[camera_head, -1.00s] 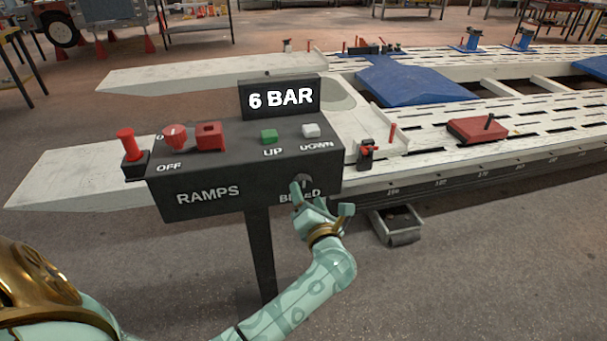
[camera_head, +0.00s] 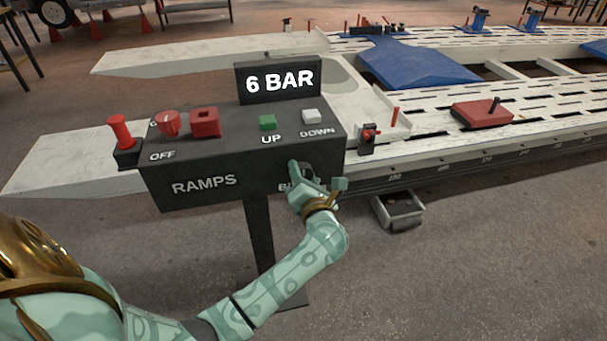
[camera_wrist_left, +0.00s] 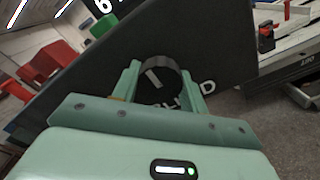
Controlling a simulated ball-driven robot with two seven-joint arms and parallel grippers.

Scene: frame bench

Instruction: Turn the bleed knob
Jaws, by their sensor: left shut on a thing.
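The bleed knob is a dark round knob (camera_wrist_left: 158,79) with a pale mark on its face, on the front of the black control box (camera_head: 160,190). In the left wrist view it sits between the fingers of my left gripper (camera_wrist_left: 160,82), which is shut on it. In the head view my left gripper (camera_head: 303,180) is at the lower right of the box front. It covers most of the knob and part of the BLEED lettering. The display (camera_head: 278,82) above the box reads 6 BAR. My right gripper is not in view.
On the box top are a red rotary knob (camera_head: 170,124), a red square control (camera_head: 205,122), a green UP button (camera_head: 267,122) and a white DOWN button (camera_head: 311,115). A red handle (camera_head: 121,131) stands at the left end. The white frame bench (camera_head: 560,120) lies behind.

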